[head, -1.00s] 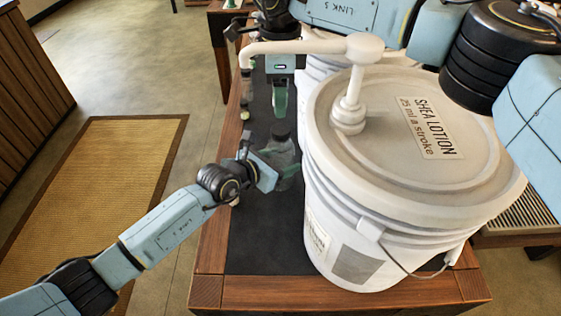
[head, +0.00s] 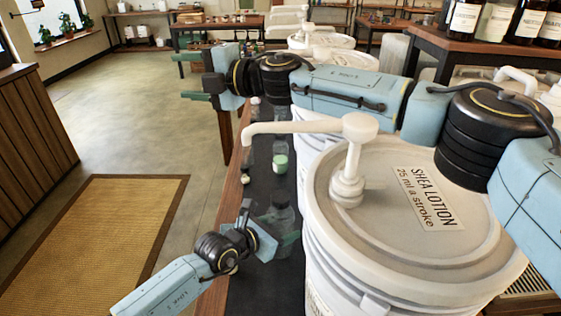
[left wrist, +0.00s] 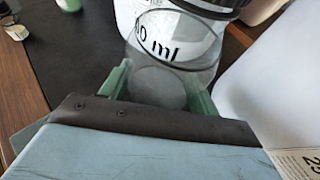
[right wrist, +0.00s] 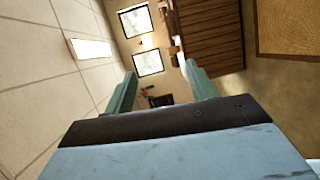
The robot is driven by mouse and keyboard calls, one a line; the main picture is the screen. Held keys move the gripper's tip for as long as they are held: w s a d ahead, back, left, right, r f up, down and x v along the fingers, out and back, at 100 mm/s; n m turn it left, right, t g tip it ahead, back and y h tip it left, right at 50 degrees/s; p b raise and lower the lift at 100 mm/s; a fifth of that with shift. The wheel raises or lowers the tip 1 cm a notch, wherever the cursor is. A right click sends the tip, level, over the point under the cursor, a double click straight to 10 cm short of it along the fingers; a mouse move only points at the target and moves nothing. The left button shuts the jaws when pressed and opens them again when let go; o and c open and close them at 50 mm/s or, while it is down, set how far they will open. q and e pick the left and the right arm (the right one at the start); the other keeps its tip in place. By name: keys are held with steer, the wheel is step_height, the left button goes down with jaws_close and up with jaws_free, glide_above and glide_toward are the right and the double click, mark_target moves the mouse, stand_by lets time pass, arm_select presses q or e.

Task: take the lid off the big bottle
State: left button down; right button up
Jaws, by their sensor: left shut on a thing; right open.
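The big clear bottle (head: 279,214) stands on the dark mat beside the lotion bucket, with its black lid (head: 280,199) on top. My left gripper (head: 288,240) is shut on the lower part of this bottle. In the left wrist view the bottle (left wrist: 165,78) is between the green fingers, its label partly reads "ml", and the lid (left wrist: 218,8) is cut off by the top edge. My right gripper (head: 190,86) is open and empty, high up and pointing left, away from the bottle. The right wrist view shows only room between its fingers (right wrist: 160,88).
A white Shea Lotion bucket (head: 400,262) with a pump (head: 350,160) stands close to the right of the bottle. The pump's spout reaches left above the mat. A smaller bottle with green contents (head: 280,160) stands farther back, with other small ones near the table's left edge.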

steer(key=w+d+m+t+h, duration=0.4)
steer(key=w+m+t, duration=0.25)
steer(key=m, duration=0.65)
steer(key=w+d+f+m+h, duration=0.2)
steer(key=d+f+m+h, duration=0.2)
steer(key=m, duration=0.2)
steer(key=m+g+h, duration=0.8)
steer(key=m+g, duration=0.4)
steer(key=m, duration=0.5)
glide_above(280, 196)
steer(key=f, duration=1.1)
steer(key=shift+w+f, duration=0.2)
steer(key=shift+f, duration=0.15)
steer(key=shift+s+f, duration=0.15)
steer(key=shift+f, duration=0.05)
step_height(280, 196, down, 8)
steer(key=shift+r, duration=0.2)
steer(key=shift+c, duration=0.2)
